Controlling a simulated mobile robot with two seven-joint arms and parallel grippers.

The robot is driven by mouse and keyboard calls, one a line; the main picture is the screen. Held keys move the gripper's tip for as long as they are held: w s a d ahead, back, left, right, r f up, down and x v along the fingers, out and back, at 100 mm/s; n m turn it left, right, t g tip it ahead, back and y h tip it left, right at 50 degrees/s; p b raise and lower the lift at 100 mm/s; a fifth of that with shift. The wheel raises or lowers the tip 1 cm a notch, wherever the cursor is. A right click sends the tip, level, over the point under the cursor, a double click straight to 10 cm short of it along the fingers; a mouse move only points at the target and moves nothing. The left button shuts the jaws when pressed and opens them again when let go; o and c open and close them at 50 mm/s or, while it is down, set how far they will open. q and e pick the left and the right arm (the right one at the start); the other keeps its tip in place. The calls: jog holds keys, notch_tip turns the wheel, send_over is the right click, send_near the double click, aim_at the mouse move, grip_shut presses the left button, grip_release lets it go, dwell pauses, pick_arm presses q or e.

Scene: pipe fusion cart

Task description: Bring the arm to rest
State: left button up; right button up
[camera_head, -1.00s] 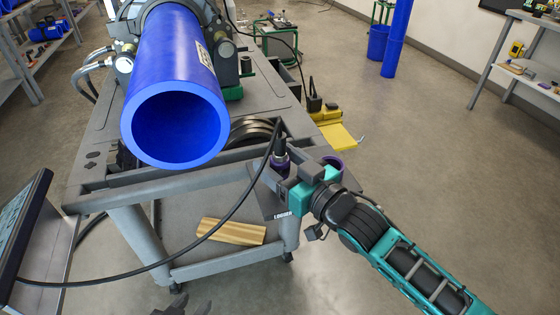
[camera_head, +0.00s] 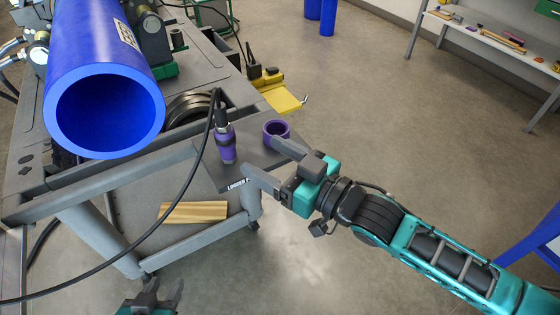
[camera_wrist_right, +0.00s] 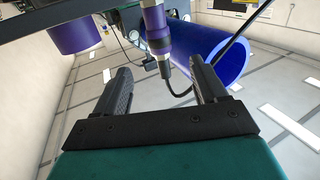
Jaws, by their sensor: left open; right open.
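My right gripper (camera_head: 262,156) is open and empty, in front of the small shelf marked LOGGER (camera_head: 213,172). A purple-and-black connector (camera_head: 226,148) stands upright on that shelf, with a black cable from its top. It is apart from the right gripper's fingers. A purple ring-shaped holder (camera_head: 277,129) sits to the right of the connector, close to one fingertip. The right wrist view shows the connector (camera_wrist_right: 156,25) beyond the open fingers (camera_wrist_right: 160,90). My left gripper (camera_head: 164,291) shows at the bottom edge of the head view, open and empty.
A large blue pipe (camera_head: 105,105) lies on the grey cart (camera_head: 30,185) at the left. The cable hangs in a curve in front of the cart. A wooden block (camera_head: 194,212) lies on the lower shelf. The floor (camera_head: 400,130) to the right is mostly clear.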

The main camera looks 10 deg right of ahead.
jog(key=shift+v, duration=1.05)
jog(key=s+d+f+m+g+h+p, duration=0.1)
jog(key=s+d+f+h, duration=0.3)
jog(key=f, duration=0.5)
jog(key=s+d+f+m+g+h+p, duration=0.1)
jog(key=s+d+f+m+h, duration=0.3)
jog(key=f, duration=0.6)
jog(key=shift+s+d+m+g+h, duration=0.2)
jog(key=shift+d+m+g+h, duration=0.1)
jog(key=shift+d+h, duration=0.35)
jog(key=shift+s+f+h, duration=0.25)
jog(key=shift+f, duration=0.15)
